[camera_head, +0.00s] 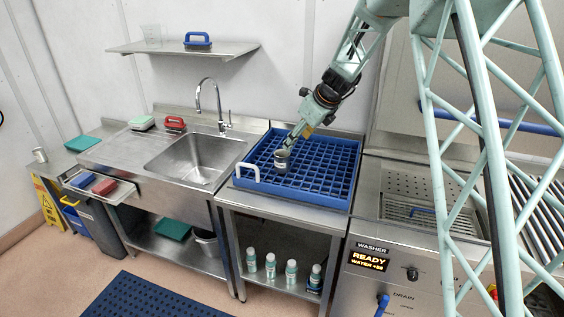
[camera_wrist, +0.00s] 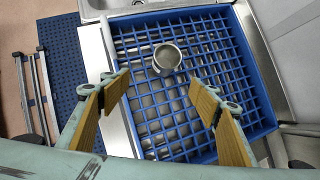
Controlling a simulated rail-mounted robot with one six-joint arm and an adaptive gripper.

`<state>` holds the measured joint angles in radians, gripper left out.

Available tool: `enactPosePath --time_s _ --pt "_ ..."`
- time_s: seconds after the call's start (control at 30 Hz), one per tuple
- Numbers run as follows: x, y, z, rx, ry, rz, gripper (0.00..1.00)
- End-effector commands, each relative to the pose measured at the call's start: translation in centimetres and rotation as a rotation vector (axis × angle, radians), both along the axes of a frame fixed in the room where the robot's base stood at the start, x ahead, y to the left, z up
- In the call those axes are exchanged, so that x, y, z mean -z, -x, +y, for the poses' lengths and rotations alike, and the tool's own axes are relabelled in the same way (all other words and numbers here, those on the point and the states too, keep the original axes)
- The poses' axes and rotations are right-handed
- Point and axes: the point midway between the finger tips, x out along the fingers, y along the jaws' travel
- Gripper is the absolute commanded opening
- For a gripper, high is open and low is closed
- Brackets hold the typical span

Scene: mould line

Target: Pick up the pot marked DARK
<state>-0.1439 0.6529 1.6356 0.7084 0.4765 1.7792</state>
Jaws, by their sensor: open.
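A small grey metal pot (camera_head: 282,161) with a pale label stands in the blue gridded rack; I cannot read the label. In the wrist view the pot (camera_wrist: 167,58) is seen from above, round and open-topped, with a dark grey inside. My gripper (camera_head: 294,138) is close to the pot, above it and slightly right in the head view. In the wrist view my gripper (camera_wrist: 160,82) is open and empty, its two tan-padded fingers spread apart, and the pot shows beyond the tips, roughly between them. I cannot tell the exact gap.
The blue rack (camera_head: 325,201) sits on a steel table and is otherwise empty, with a white handle (camera_head: 247,172) at its left. A sink (camera_head: 195,160) with a tall tap (camera_head: 213,100) is to the left. The washer (camera_head: 372,262) is to the right. Several bottles stand on the shelf below.

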Motion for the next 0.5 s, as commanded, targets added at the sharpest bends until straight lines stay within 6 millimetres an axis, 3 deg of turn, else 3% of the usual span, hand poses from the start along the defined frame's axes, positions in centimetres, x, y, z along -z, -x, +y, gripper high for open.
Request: enactPosePath --time_s 0.23,0.5 --pt "3.1 -2.8 1.2 0.116 -0.058 0.045 0.57" --pt "4.4 -3.9 1.6 0.165 -0.083 0.061 0.57"
